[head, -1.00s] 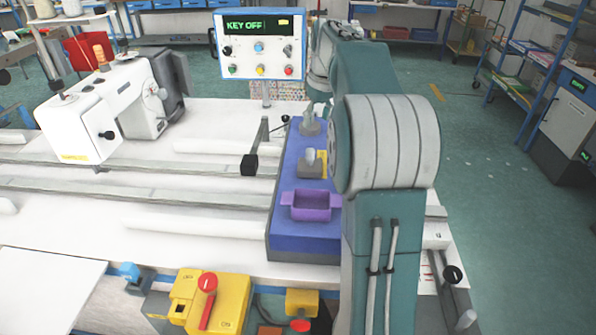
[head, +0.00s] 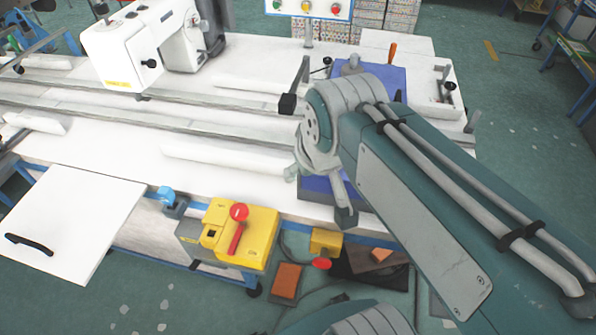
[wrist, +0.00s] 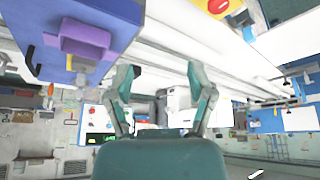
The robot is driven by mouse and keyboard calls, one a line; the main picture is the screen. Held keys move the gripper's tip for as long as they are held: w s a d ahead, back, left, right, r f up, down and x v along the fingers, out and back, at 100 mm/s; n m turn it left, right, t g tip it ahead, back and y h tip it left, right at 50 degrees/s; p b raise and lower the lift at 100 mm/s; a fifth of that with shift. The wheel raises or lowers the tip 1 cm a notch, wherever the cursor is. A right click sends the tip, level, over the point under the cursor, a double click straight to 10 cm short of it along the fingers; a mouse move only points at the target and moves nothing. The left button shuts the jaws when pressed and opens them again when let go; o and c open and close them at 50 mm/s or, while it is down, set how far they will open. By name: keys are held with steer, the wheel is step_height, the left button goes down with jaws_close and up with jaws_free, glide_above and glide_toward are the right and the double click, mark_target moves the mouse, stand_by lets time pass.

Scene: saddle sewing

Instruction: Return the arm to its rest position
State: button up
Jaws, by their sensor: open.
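My gripper (wrist: 161,92) shows in the wrist view with its two fingers spread apart and nothing between them. In the head view my arm reaches in from the lower right and bends over the blue board, with its end part hanging near the table's front edge; the fingertips are not clear there. The blue board (head: 385,80) is partly hidden behind my arm. In the wrist view the blue board (wrist: 40,60) is at upper left, with the purple tray (wrist: 85,40) on it, apart from my gripper.
The white sewing machine (head: 125,50) stands at back left on the white table (head: 250,75). A yellow switch box (head: 248,228) with a red handle is at the front edge. A white panel (head: 70,215) lies at front left. Open floor (head: 540,130) is on the right.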

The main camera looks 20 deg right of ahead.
steer(key=s+f, duration=0.1)
steer(key=s+a+f, duration=0.1)
steer(key=shift+s+a+f, duration=0.1)
steer(key=shift+s+f, duration=0.15)
steer(key=shift+s, duration=0.15)
steer(key=shift+c, duration=0.9)
